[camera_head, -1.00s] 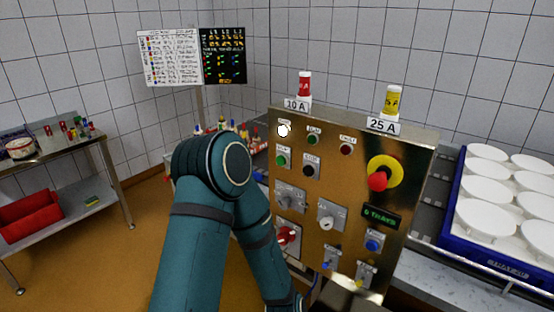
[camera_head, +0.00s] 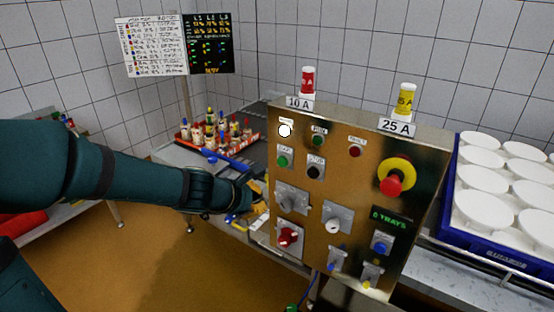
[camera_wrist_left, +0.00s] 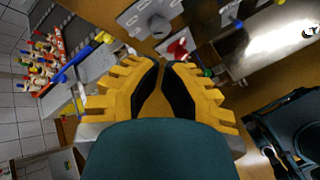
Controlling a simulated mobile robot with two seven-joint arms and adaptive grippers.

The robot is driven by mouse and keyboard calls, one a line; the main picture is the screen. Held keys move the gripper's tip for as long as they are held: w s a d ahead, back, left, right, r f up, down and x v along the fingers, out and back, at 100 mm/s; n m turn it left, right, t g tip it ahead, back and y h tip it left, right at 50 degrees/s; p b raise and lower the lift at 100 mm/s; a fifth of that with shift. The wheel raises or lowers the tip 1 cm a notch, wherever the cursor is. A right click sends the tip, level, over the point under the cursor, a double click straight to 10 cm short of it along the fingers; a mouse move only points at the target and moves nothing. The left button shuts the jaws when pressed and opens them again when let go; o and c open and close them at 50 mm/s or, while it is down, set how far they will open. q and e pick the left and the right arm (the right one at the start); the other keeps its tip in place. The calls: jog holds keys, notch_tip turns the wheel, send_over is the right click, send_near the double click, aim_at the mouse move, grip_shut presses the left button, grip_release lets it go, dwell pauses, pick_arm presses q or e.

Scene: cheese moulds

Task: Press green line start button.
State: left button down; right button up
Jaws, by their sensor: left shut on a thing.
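The green start button (camera_head: 283,161) is on the left side of the brass control panel (camera_head: 300,225), beside the black stop button (camera_head: 314,172). A second green round piece (camera_head: 319,141) sits above and right of it. My left gripper (camera_head: 258,190) is at the panel's left edge, below and left of the start button and apart from it. In the left wrist view its yellow fingers (camera_wrist_left: 168,68) are drawn together. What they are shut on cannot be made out. The start button cannot be made out in the wrist view. My right gripper is not in view.
The panel also bears a red-on-yellow emergency button (camera_head: 393,180), a red rotary knob (camera_head: 289,236) and grey switches. A red tray (camera_head: 240,147) with several small items is behind my left gripper. A blue crate (camera_head: 478,240) of white moulds stands on the right.

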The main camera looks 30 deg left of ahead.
aim_at(283, 161)
pick_arm(q)
jog(key=shift+a+r+n, duration=0.3)
jog(key=shift+a+r, duration=0.05)
jog(key=shift+r, duration=0.4)
jog(key=shift+w, duration=0.15)
jog(key=w, duration=0.8)
jog(key=shift+w+d+p, duration=0.3)
jog(key=shift+d, duration=0.1)
jog(key=shift+w, duration=0.1)
dwell(0.8)
jog(key=shift+w, duration=0.3)
